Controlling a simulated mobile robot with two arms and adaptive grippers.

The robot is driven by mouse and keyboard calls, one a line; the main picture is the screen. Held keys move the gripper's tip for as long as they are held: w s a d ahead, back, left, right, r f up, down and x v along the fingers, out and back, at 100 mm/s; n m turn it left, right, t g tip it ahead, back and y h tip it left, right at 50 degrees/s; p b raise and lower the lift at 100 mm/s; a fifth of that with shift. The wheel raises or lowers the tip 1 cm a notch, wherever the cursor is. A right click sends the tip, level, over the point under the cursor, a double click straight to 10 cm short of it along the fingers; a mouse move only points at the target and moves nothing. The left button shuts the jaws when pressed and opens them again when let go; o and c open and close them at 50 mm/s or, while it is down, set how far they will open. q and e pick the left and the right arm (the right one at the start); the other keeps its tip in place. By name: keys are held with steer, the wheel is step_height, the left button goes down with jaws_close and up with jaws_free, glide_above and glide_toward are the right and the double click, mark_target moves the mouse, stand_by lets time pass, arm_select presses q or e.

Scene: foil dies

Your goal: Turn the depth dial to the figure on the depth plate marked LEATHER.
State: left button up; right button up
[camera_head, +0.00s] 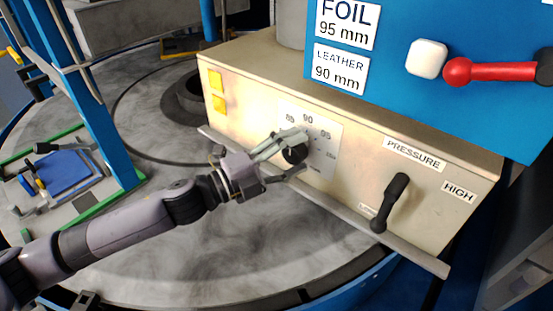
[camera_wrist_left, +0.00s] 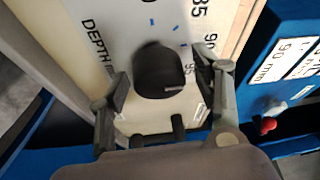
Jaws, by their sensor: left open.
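The depth dial (camera_head: 294,154) is a round black knob on a white scale plate (camera_head: 322,168) on the cream cabinet's front. In the wrist view the dial (camera_wrist_left: 158,72) has a small pale mark on its lower right; which figure it points to I cannot tell. Figures 85, 90 and 95 show around it. My left gripper (camera_head: 303,151) is open with its fingers on either side of the dial. In the wrist view both fingers look apart from the knob. The LEATHER depth plate (camera_head: 341,69) reads 90 mm. My right gripper is not in view.
A FOIL plate (camera_head: 346,22) reads 95 mm on the blue housing (camera_head: 420,105). A black PRESSURE lever (camera_head: 391,203) stands right of the dial. A red-knobbed handle (camera_head: 458,72) projects above. A grey rail (camera_head: 340,213) runs along the cabinet's lower edge.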

arm_select(q)
steer(key=v, duration=1.1)
steer(key=shift+s+a, duration=0.15)
steer(key=shift+a, duration=0.15)
